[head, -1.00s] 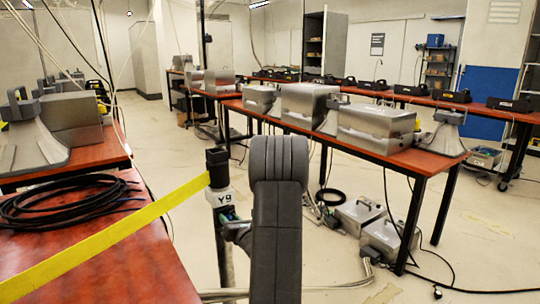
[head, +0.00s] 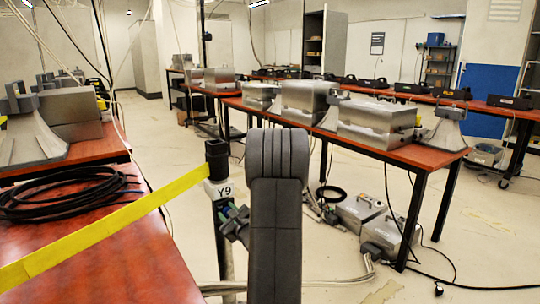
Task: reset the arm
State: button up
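My grey arm (head: 276,215) stands upright in the middle of the head view, with its rounded elbow (head: 277,155) at the top. Its lower end runs out of the bottom of the picture. A small dark part with blue-green bits (head: 235,222) sticks out at the arm's left, beside the post marked Y9. It may be the end of my arm, but I cannot make out fingers or whether they are open or shut. No held thing can be seen.
The black-topped post (head: 217,158) with a yellow tape (head: 110,232) stands close at the arm's left. A red-brown table (head: 120,265) with coiled black cable (head: 70,195) is at left. Another table (head: 435,157) bears metal boxes. Cases (head: 360,210) lie on the floor at right.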

jog(key=shift+n, duration=1.2)
